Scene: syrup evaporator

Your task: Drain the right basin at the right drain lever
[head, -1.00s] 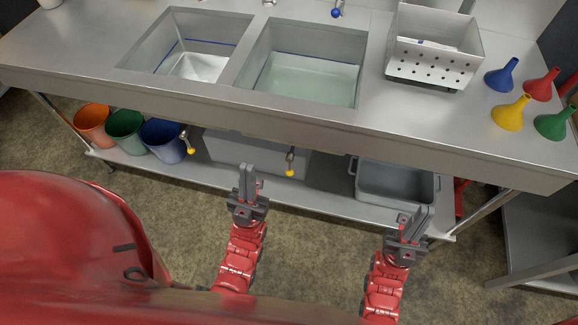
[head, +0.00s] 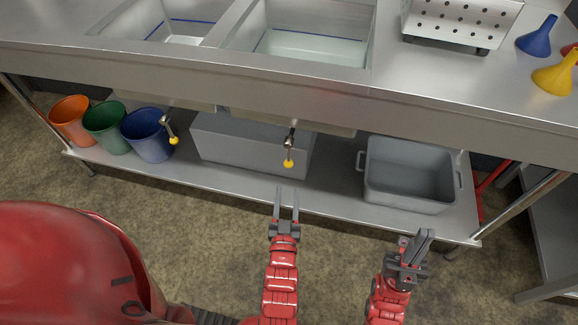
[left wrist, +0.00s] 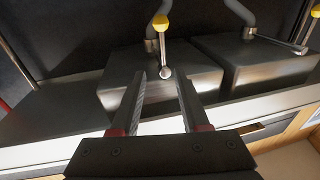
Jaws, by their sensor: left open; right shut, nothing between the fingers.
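The right basin (head: 372,38) holds pale greenish liquid, and its far part is cut off by the picture's top edge. The right drain lever (head: 290,140) hangs under it with its yellow knob (head: 288,163) pointing down. The lever also shows in the left wrist view (left wrist: 162,45), ahead of the fingers. My left gripper (head: 287,192) is open and empty, just below and in front of the knob, apart from it. It also shows in the left wrist view (left wrist: 161,85). My right gripper (head: 425,240) is shut and empty, lower right, in front of the shelf.
The left drain lever (head: 168,127) hangs further left. On the lower shelf stand orange (head: 73,122), green (head: 107,128) and blue (head: 147,135) buckets, a grey box (head: 235,148) behind the levers and an open grey tub (head: 410,175). The counter's front edge (head: 300,100) overhangs the levers.

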